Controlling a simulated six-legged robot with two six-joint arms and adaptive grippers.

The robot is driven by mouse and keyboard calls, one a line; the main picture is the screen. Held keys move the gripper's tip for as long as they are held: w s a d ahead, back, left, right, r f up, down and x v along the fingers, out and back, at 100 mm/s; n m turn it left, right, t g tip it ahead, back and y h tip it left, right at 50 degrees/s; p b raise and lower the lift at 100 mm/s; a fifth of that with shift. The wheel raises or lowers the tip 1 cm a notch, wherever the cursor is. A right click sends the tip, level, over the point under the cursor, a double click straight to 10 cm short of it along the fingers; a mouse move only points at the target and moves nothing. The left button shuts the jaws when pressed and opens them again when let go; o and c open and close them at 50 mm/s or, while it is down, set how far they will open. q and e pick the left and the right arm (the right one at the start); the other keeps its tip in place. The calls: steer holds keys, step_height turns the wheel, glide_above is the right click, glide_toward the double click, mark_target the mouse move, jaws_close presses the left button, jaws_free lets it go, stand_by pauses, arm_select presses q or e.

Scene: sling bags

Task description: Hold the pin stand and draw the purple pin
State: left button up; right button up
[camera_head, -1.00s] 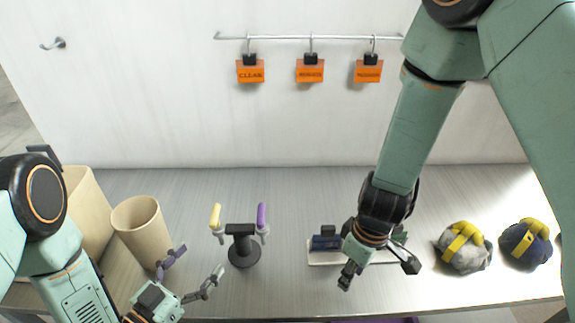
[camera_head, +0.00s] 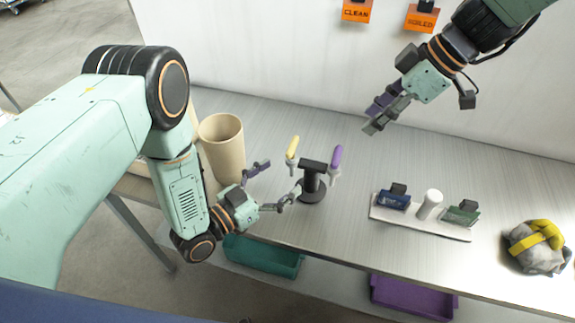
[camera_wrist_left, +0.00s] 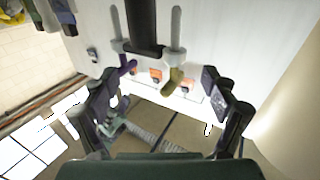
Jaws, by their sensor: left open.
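The black pin stand (camera_head: 312,182) stands on the bench, with a round base and a crossbar. The yellow pin (camera_head: 292,149) is at its left end and the purple pin (camera_head: 336,158) at its right end, both upright. My left gripper (camera_head: 281,179) is open just left of the stand, its fingers pointing at it and apart from it. In the left wrist view the stand's post (camera_wrist_left: 143,25) and the yellow pin (camera_wrist_left: 172,82) show beyond the open, empty jaws (camera_wrist_left: 162,100). My right gripper (camera_head: 372,120) is raised, above and right of the purple pin; its jaw opening is unclear.
A tan cup (camera_head: 222,145) stands behind my left gripper. A white tray (camera_head: 420,224) with blue, white and green items lies right of the stand. A grey and yellow bundle (camera_head: 537,247) lies farther right. Teal (camera_head: 262,257) and purple bins (camera_head: 412,297) are below the bench edge.

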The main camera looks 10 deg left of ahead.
mark_target(298, 165)
arm_select(q)
steer(key=x, duration=0.3)
steer(key=shift+w+d, duration=0.2)
steer(key=shift+w, duration=0.15)
steer(key=shift+w+d, duration=0.2)
arm_select(e)
steer(key=shift+a, duration=0.1)
arm_select(q)
steer(key=shift+d, duration=0.1)
steer(key=shift+w, duration=0.15)
steer(key=shift+c, duration=1.3)
steer(key=c, duration=1.2)
arm_select(e)
steer(key=shift+w, duration=0.1)
arm_select(q)
jaws_close()
arm_select(e)
steer(key=shift+o, duration=0.2)
